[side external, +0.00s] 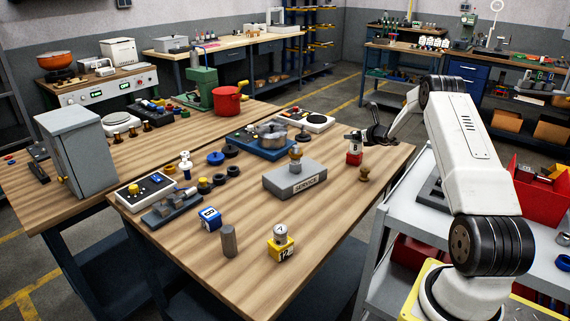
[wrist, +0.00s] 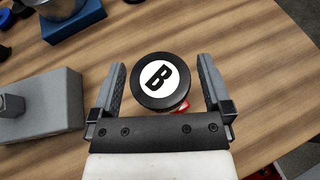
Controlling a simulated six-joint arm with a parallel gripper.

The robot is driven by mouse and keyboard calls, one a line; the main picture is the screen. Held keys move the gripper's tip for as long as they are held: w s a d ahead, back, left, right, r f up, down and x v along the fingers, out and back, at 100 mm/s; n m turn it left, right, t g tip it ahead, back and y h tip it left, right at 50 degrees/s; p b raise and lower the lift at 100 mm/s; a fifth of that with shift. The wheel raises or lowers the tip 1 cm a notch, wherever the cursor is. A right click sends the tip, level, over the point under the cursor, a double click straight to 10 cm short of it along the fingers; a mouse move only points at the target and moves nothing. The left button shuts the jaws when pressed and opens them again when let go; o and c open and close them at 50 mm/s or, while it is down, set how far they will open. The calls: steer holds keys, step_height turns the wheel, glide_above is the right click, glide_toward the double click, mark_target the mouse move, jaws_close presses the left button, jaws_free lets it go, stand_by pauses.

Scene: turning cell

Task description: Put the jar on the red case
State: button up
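The jar (wrist: 160,82) has a round black top with a white disc marked B. It lies between the fingers of my gripper (wrist: 161,75) in the wrist view, with a gap on each side. In the side view the jar (side external: 354,144) appears to stand on the small red case (side external: 354,158), near the table's far right edge. In the wrist view only a sliver of red (wrist: 183,106) shows below the jar's rim. My gripper (side external: 372,133) is open beside and around the jar's top. The exact contact between jar and case is hard to see.
A grey block marked SERVICE (side external: 295,182) with a brass knob stands left of the jar. A small brass piece (side external: 364,174) stands close in front. A blue case (side external: 209,218), a grey cylinder (side external: 229,241) and a yellow case (side external: 280,250) are farther forward.

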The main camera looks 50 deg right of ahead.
steer(key=shift+r, duration=0.15)
steer(key=shift+s+r, duration=0.1)
steer(key=shift+s, duration=0.05)
steer(key=v, duration=0.7)
stand_by(0.4)
steer(key=shift+a, duration=0.15)
stand_by(0.4)
steer(key=w+a+n+g+y, duration=0.2)
steer(key=a+n+g+y, duration=0.15)
steer(key=a+n, duration=0.85)
steer(key=w+a+n+g+y, duration=0.2)
steer(key=a+n+y, duration=0.25)
steer(key=a, duration=1.35)
steer(key=s+a+n+g+h, duration=0.1)
steer(key=s+a+n+g, duration=0.1)
steer(key=s+a+n, duration=0.5)
steer(key=s+a+n+g+h, duration=0.2)
steer(key=s+a+n, duration=0.6)
steer(key=a+n, duration=0.5)
steer(key=n, duration=0.4)
